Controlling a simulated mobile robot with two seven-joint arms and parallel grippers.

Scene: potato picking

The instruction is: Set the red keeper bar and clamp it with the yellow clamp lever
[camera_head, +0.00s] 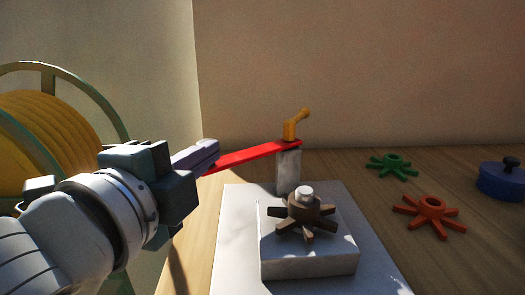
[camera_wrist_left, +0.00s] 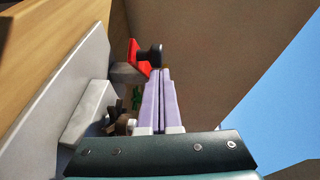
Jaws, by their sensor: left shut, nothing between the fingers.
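The red keeper bar (camera_head: 250,157) lies on top of a grey post (camera_head: 288,170), its free end pointing left, away from the brown spoked part (camera_head: 305,212). The yellow clamp lever (camera_head: 295,125) stands on the post end of the bar, its handle tilted up to the right. My left gripper (camera_head: 213,147), with pale purple fingers, is shut and empty beside the bar's free end, which it partly hides.
The brown part sits around a white peg (camera_head: 304,191) on a pale block (camera_head: 310,264) on a light plate (camera_head: 235,235). A green spoked part (camera_head: 391,166), an orange one (camera_head: 430,214) and a blue lidded pot (camera_head: 502,181) are at right. A yellow reel (camera_head: 45,125) stands at left.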

